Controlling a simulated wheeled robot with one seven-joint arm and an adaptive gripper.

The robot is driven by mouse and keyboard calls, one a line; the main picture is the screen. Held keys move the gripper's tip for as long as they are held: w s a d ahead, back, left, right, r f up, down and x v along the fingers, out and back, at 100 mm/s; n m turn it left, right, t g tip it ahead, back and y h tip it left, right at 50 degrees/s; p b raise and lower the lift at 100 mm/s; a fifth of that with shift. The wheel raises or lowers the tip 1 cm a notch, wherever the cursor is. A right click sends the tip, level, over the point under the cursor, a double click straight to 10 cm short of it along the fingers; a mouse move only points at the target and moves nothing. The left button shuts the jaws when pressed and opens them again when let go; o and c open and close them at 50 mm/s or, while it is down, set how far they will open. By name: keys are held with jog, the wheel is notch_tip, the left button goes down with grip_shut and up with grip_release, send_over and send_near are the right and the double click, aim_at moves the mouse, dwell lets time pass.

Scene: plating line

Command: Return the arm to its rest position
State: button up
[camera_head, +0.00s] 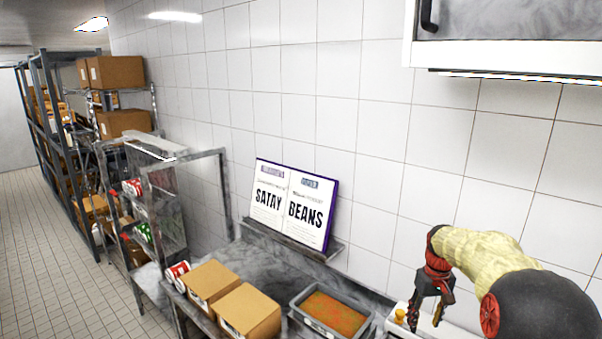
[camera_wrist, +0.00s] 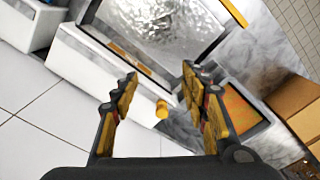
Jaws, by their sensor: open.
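My gripper (camera_head: 432,312) hangs at the lower right in the head view, on my arm with its pale yellow sleeve. Its fingers point down beside a white unit with a small orange knob. In the wrist view my gripper (camera_wrist: 165,100) shows two yellow-and-black fingers spread apart, with nothing held between them. The orange knob (camera_wrist: 162,109) shows between the fingers, beyond them on the white unit (camera_wrist: 95,65). I cannot tell the exact distance from the fingertips to the knob.
A tray of orange-brown food (camera_head: 333,311) stands left of my gripper on the steel counter. Two cardboard boxes (camera_head: 249,312) sit further left. An open recipe book (camera_head: 290,204) leans on a wall ledge. A wall cabinet (camera_head: 510,50) hangs above right. Shelving (camera_head: 62,150) stands far left.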

jog(key=s+a+t+b, duration=0.1)
jog(key=s+a+b, duration=0.3)
jog(key=s, duration=0.7)
jog(key=s+a+t+b, duration=0.2)
jog(key=s+a+b, duration=0.3)
jog(key=s, duration=0.6)
jog(key=s+a+t+b, duration=0.2)
jog(key=s+a+b, duration=0.3)
jog(key=s, duration=0.6)
jog(key=shift+s+a+f, duration=0.15)
jog(key=shift+s+a, duration=0.1)
jog(key=shift+a, duration=0.85)
